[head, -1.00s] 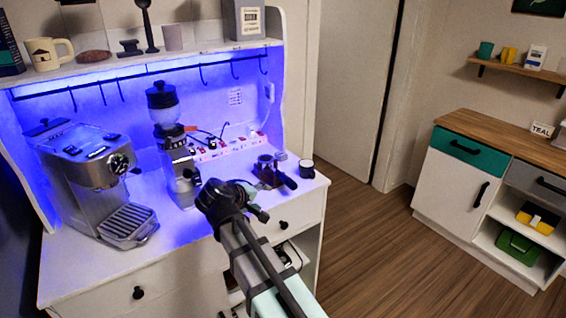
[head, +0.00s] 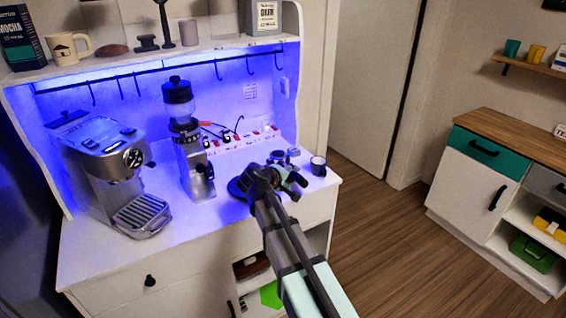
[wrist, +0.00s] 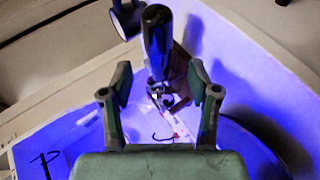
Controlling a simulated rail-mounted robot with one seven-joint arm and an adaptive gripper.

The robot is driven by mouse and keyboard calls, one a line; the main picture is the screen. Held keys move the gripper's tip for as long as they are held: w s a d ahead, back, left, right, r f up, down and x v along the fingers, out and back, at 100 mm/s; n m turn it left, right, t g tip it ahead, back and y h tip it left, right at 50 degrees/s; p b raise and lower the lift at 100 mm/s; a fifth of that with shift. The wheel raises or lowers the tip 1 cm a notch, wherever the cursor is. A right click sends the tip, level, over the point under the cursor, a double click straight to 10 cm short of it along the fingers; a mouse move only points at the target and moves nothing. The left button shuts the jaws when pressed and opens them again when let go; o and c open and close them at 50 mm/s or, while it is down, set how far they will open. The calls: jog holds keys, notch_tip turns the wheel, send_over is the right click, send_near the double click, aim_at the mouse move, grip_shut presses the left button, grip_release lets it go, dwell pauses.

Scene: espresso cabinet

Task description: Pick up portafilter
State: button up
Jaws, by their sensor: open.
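The portafilter's dark, rounded handle (wrist: 157,42) shows in the wrist view, in line with the space between my gripper's fingers. Its metal end lies lower in that picture, near a brown part. My gripper (wrist: 160,84) is open, with one finger on each side and a visible gap to the handle. In the head view my gripper (head: 289,178) is above the right end of the white counter and hides most of the portafilter. I cannot tell the exact height between the fingers and the handle.
A dark mug (head: 318,166) stands close to the right of my gripper; it also shows in the wrist view (wrist: 124,18). A grinder (head: 190,150) and an espresso machine (head: 112,165) stand to the left. The counter (head: 215,222) is clear in front of the grinder.

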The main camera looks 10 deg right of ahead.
aim_at(294, 176)
jog(key=shift+p+x, duration=1.1)
jog(key=shift+x, duration=1.2)
jog(key=shift+w+d+f, duration=0.25)
jog(key=shift+w+d, duration=0.05)
jog(key=shift+w, duration=0.1)
grip_shut()
